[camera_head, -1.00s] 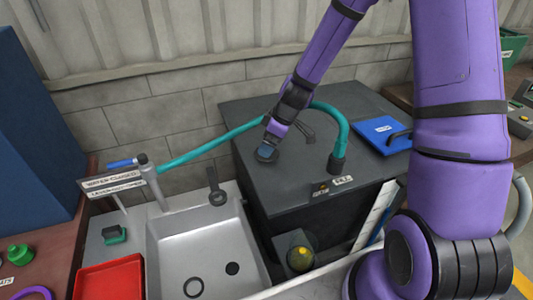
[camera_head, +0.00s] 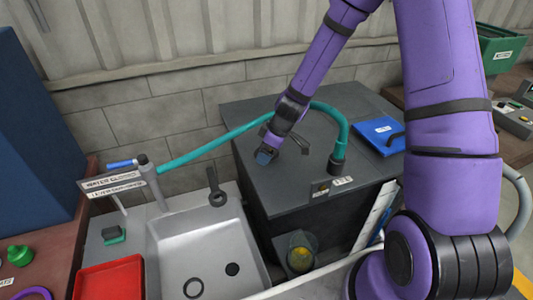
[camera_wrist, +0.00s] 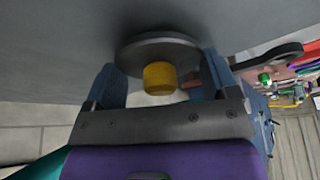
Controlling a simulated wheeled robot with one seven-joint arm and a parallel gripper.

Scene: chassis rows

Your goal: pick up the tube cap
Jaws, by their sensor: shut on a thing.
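The tube cap appears to be the dark grey round disc (camera_wrist: 160,48) with a yellow round stub in the wrist view. It sits between the two blue fingers of my gripper (camera_wrist: 163,75), one finger at each side of it. My gripper is shut on it. In the head view my gripper (camera_head: 266,156) is over the left part of the dark cabinet top (camera_head: 240,112). The cap is mostly hidden there by the fingers. I cannot tell whether the cap touches the top.
A teal hose (camera_head: 215,140) arches behind my gripper and ends on the cabinet top. A blue tray (camera_head: 379,133) lies to the right. A sink (camera_head: 205,250) is at front left, with a red tray (camera_head: 108,280) beside it. A dark ring-ended piece (camera_wrist: 277,55) shows in the wrist view.

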